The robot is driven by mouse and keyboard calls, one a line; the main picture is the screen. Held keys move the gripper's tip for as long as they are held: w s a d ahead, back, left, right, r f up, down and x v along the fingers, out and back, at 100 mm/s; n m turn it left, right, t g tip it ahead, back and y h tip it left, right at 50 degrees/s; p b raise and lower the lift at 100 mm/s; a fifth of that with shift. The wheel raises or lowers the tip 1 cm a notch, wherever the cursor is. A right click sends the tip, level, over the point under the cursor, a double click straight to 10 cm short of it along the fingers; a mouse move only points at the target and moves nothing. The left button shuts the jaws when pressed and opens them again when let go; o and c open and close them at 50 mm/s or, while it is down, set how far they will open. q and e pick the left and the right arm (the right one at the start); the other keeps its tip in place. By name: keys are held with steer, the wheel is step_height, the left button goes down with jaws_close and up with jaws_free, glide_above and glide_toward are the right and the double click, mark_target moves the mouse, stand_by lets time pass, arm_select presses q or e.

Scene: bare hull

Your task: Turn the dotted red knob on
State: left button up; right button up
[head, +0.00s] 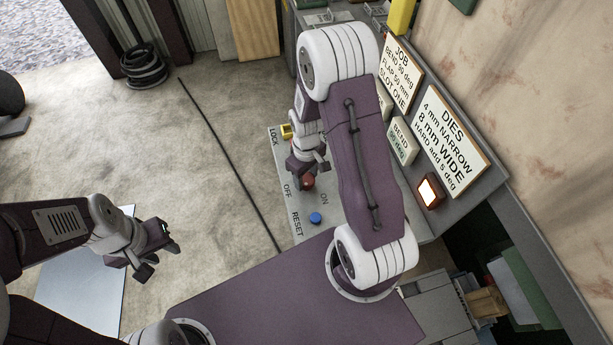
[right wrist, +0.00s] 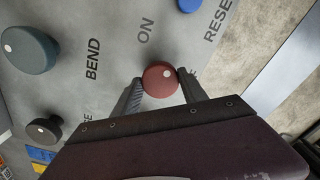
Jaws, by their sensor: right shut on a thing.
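The red knob (head: 308,183) sits on the grey control panel (head: 299,228), between the printed words OFF and ON. In the right wrist view the round red knob (right wrist: 160,80) is between the two fingertips of my right gripper (right wrist: 159,84), which is shut on it. My left gripper (head: 157,259) is open and empty, away to the left of the panel.
A blue button (head: 316,218) marked RESET and a yellow part (head: 287,131) near LOCK are on the panel. The right wrist view shows a dark teal knob (right wrist: 30,50) and a black knob (right wrist: 43,132), each with a white dot. A lit orange lamp (head: 429,192) stands right.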

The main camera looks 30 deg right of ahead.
mark_target(305, 179)
steer(key=shift+n, duration=1.1)
steer(key=o, duration=1.3)
steer(key=shift+o, duration=0.3)
steer(key=shift+w+a, duration=0.1)
steer(key=shift+w, duration=0.05)
step_height(305, 179, up, 9)
steer(key=shift+b, duration=0.35)
